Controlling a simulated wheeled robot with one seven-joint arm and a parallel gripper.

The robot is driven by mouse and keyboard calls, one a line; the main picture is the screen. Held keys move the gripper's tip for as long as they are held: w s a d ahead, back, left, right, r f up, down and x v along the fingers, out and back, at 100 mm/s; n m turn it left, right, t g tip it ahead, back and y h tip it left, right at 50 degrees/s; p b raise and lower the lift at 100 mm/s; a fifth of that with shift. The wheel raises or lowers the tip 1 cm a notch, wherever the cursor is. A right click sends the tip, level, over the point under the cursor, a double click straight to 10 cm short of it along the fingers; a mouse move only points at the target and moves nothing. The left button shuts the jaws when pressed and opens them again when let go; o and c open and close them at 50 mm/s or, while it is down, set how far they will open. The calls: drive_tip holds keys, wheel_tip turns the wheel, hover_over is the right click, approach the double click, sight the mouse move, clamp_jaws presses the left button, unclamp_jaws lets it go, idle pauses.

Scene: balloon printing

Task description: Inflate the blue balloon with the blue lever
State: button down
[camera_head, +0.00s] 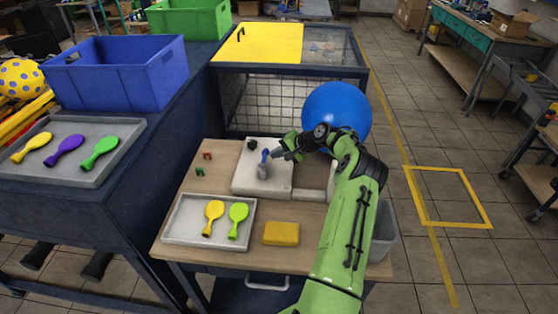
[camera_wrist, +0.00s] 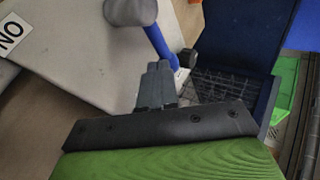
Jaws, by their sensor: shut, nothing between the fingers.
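The blue balloon (camera_head: 336,117) is large and round, behind my arm in the head view. The blue lever (camera_head: 265,157) stands on a pale machine plate on the bench. It leans up from a grey base, and in the wrist view the blue lever (camera_wrist: 158,42) runs from a grey knob down toward my fingertips. My gripper (camera_head: 277,154) is shut and empty, with its tips close beside the lever. In the wrist view my gripper (camera_wrist: 158,72) has its fingers together near the lever's lower end; I cannot tell whether they touch it. My wrist hides part of the balloon's lower edge.
A tray (camera_head: 180,242) with a yellow and a green balloon and a yellow block (camera_head: 281,233) are at the bench front. A caged box with a yellow lid (camera_head: 262,42) stands behind. At left are a blue crate (camera_head: 118,82) and another tray (camera_head: 85,177) with several balloons.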

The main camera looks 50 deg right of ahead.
drive_tip(key=p+v, duration=0.1)
drive_tip(key=v, duration=1.3)
drive_tip(key=shift+s, duration=0.25)
drive_tip(key=shift+r, duration=0.1)
